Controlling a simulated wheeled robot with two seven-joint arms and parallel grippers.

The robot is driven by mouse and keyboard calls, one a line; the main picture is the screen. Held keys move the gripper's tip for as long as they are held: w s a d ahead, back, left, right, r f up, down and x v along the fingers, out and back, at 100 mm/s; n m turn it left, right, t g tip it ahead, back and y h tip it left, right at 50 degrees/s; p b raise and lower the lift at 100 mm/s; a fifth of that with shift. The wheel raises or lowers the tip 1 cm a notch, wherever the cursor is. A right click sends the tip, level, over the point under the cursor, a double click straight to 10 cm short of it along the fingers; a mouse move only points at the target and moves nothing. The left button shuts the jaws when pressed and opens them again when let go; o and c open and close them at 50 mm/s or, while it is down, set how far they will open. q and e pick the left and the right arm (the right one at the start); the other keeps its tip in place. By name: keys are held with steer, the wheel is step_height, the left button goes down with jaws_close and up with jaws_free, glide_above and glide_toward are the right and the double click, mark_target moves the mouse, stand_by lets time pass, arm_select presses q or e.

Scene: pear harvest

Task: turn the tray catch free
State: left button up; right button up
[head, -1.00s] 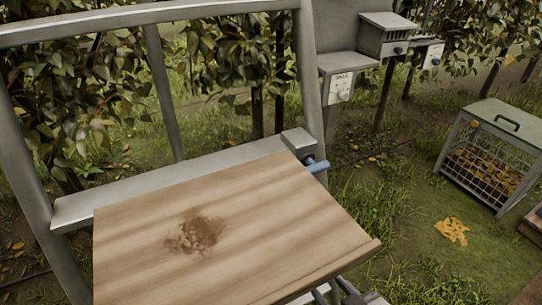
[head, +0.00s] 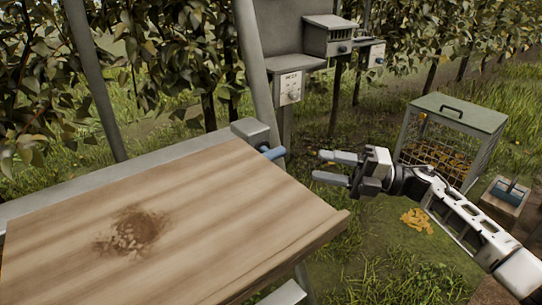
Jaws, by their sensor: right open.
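The wooden tray (head: 215,215) is a pale board with a brown stain, lying against a grey metal rail at the left and centre. The catch looks to be the grey block (head: 250,131) with a blue handle (head: 273,153) at the tray's far right corner. The blue handle points right and slightly down. My right gripper (head: 322,166) is open and empty, its fingers pointing left toward the handle, with a gap between them. My left gripper is not in view.
A grey post (head: 257,80) rises behind the catch. Grey boxes on posts (head: 328,38) stand at the back. A wire cage (head: 455,140) with yellow leaves stands on the grass at the right.

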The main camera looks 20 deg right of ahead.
mark_target(271, 152)
steer(key=p+x, duration=0.1)
steer(key=x, duration=1.1)
steer(key=shift+c, duration=0.2)
steer(key=shift+f, duration=0.1)
jaws_close()
